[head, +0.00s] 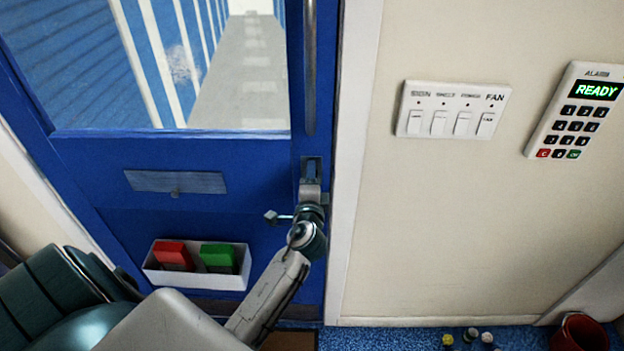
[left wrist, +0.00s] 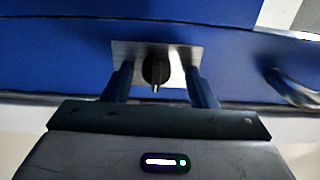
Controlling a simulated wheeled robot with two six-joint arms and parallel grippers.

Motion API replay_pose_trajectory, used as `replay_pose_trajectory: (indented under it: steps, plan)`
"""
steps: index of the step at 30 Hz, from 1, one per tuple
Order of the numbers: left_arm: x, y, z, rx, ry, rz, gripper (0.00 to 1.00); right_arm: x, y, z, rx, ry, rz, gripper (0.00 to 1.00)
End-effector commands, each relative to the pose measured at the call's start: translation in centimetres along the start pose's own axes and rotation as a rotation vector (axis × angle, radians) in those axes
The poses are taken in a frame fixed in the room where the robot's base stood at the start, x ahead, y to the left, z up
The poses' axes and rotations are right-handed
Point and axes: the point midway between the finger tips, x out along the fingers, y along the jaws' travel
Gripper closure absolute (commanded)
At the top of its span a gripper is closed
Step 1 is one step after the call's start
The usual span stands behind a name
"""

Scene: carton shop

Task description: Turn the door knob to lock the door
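The blue door (head: 130,220) fills the left of the head view and appears shut. My left gripper (head: 311,178) is up against its right edge, over the lock area. The door knob is hidden behind the gripper in the head view. In the left wrist view the dark door knob (left wrist: 156,72) sits on a silver plate (left wrist: 142,48), its narrow grip pointing down in the picture. My left gripper's two fingers stand open, one on each side of the knob, with a visible gap to it on both sides. My right gripper is in neither view.
A long vertical handle (head: 310,70) runs above the lock. A mail slot (head: 175,182) and a white bin (head: 215,280) with red and green boxes are lower on the door. Switches (head: 453,110) and an alarm keypad (head: 575,112) are on the right wall.

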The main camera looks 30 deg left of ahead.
Motion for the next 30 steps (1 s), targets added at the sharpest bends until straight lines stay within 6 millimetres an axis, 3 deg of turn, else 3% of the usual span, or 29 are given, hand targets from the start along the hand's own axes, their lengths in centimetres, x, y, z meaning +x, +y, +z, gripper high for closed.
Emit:
replay_pose_trajectory:
  steps: [8,21,30]
  plan:
    - [-1.1,0.4,0.0,-0.003,0.001,0.004,0.48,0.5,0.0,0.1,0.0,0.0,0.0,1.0]
    - [-9.4,0.3,0.0,-0.004,0.0,0.003,0.48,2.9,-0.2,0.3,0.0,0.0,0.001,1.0]
    - [-10.9,-0.1,0.1,0.0,0.0,-0.001,0.48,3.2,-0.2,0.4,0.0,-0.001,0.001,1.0]
